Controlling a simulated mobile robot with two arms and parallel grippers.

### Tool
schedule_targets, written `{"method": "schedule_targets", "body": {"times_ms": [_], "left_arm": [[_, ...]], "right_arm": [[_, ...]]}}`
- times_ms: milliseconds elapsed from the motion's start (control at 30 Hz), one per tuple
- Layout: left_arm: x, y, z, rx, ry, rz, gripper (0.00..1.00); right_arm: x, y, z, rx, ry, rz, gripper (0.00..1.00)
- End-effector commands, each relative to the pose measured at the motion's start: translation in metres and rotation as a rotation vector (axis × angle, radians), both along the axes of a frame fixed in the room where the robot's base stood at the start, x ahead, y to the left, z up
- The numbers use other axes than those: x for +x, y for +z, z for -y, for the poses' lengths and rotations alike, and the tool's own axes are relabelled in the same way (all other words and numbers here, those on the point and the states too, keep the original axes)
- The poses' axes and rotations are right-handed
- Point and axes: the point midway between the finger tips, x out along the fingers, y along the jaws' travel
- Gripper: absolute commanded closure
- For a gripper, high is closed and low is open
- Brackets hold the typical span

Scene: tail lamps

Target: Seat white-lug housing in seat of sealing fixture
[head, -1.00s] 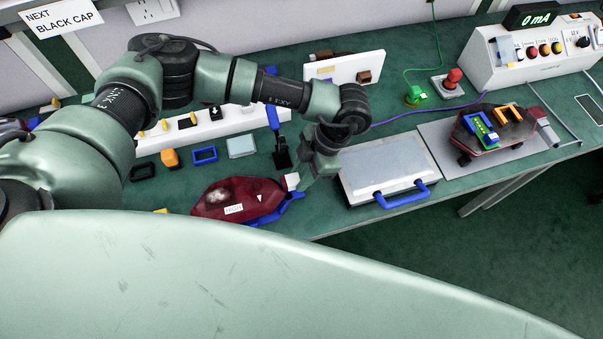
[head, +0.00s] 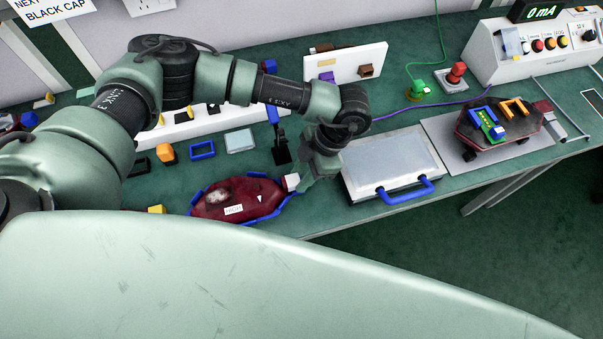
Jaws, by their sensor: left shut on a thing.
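The white-lug housing (head: 243,198) is a dark red lamp body with a pale label and a white lug (head: 291,182) at its right end. It lies inside the outline of the blue sealing fixture (head: 200,192) at the front edge of the bench. My left gripper (head: 303,183) is shut on the housing at the white lug end. I cannot tell whether the housing is fully down in the seat. My right gripper is out of view.
A white case with a blue handle (head: 405,190) stands just right of my left gripper.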

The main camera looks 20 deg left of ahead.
Motion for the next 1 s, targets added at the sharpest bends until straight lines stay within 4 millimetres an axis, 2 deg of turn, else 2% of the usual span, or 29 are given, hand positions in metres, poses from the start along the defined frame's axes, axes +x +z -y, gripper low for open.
{"method": "schedule_targets", "body": {"times_ms": [133, 167, 233, 267, 667, 1000], "left_arm": [[0.0, 0.001, 0.0, 0.001, 0.0, -0.001, 1.0], [0.0, 0.001, 0.0, 0.001, 0.0, -0.001, 0.69], [0.0, 0.001, 0.0, 0.001, 0.0, -0.001, 0.49], [0.0, 0.001, 0.0, 0.001, 0.0, -0.001, 0.46], [0.003, 0.006, 0.003, -0.001, 0.0, 0.002, 0.46], [0.015, 0.056, 0.021, -0.001, -0.001, 0.003, 0.46]], "right_arm": [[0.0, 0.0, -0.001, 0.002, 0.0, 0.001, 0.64], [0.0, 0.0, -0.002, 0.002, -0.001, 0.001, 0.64], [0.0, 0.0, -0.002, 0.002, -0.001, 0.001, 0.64], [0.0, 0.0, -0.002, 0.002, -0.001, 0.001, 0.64], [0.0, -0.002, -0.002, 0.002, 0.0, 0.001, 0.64], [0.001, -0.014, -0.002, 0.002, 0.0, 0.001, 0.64]]}}
